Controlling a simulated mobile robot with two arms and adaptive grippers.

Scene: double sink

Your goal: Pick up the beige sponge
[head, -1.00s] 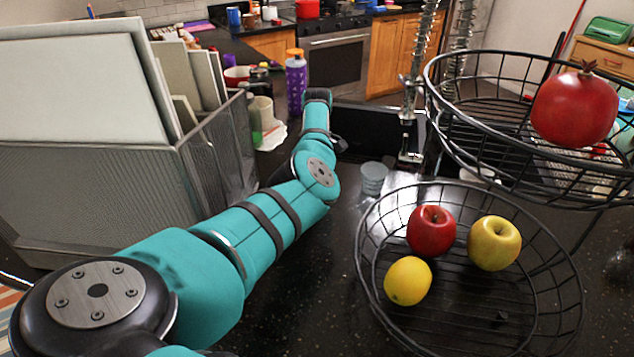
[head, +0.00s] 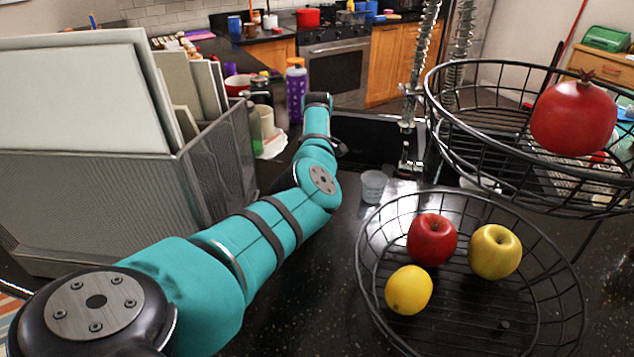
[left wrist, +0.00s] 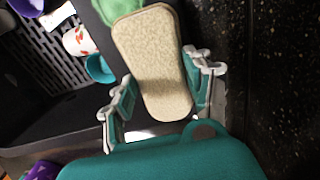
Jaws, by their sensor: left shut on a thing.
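The beige sponge (left wrist: 150,62) is a rounded, speckled block in the left wrist view, lying lengthwise between the fingers of my left gripper (left wrist: 163,96). The gripper is shut on it, with one teal and grey finger on each side. The sponge's far end sticks out beyond the fingertips. In the head view my left arm reaches out toward the dark sink (head: 372,138); its gripper and the sponge are hidden there. My right gripper is not in view.
A green thing (left wrist: 112,10) lies at the sponge's far end. Cups stand on a dark rack (left wrist: 50,45) at left. A clear cup (head: 373,187), a wire fruit basket (head: 372,290) and a mesh file box (head: 90,200) stand on the counter near my arm.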

